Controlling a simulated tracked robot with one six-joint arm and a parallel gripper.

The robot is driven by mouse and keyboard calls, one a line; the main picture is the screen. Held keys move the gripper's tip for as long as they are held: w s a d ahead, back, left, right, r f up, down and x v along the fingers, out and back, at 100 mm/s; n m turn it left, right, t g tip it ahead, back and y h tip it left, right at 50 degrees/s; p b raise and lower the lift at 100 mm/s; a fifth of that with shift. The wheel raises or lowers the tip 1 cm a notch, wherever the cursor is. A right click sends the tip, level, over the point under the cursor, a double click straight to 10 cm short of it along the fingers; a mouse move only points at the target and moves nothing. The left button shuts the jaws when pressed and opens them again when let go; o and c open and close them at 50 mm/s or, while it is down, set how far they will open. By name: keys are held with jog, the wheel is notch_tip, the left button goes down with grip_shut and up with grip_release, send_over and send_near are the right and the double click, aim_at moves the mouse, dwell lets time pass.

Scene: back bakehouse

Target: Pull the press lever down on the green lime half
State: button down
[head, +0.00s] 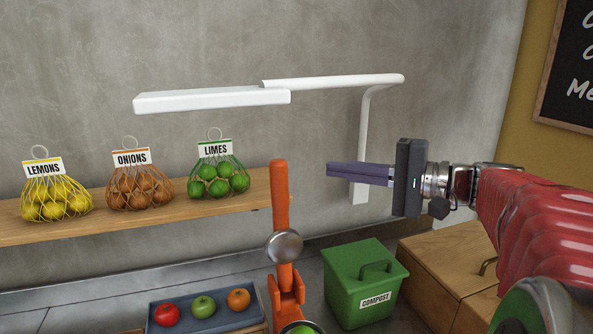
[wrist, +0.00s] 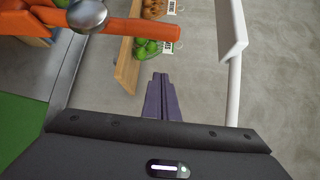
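The orange press lever (head: 280,200) stands upright at the bottom middle of the head view, with a round metal knob (head: 284,246) on it. In the wrist view the lever (wrist: 135,28) lies across the upper left. The green lime half (head: 304,329) shows only partly in the press cup, cut off by the bottom edge. My gripper (head: 328,170) has its purple fingers together with nothing between them. They point left toward the lever's upper end and appear apart from it. In the wrist view the fingertips (wrist: 160,76) also sit together, below the lever.
A white lamp arm (head: 335,83) crosses the wall above. A wooden shelf (head: 90,227) holds net bags of lemons, onions and limes (head: 218,178). A green compost bin (head: 345,290) and wooden box (head: 455,265) stand right of the press; a blue fruit tray (head: 240,318) is left.

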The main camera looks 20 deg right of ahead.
jog(key=r+x, duration=0.1)
jog(key=x, duration=0.9)
jog(key=shift+s+a+f, duration=0.15)
jog(key=shift+s+a, duration=0.1)
jog(key=shift+s, duration=0.4)
jog(key=shift+s+a+f, duration=0.1)
jog(key=shift+s+a, duration=0.15)
jog(key=shift+s, duration=0.4)
jog(key=shift+s+a+f, duration=0.15)
jog(key=shift+s+a, duration=0.15)
jog(key=shift+s, duration=0.35)
jog(key=shift+s, duration=0.1)
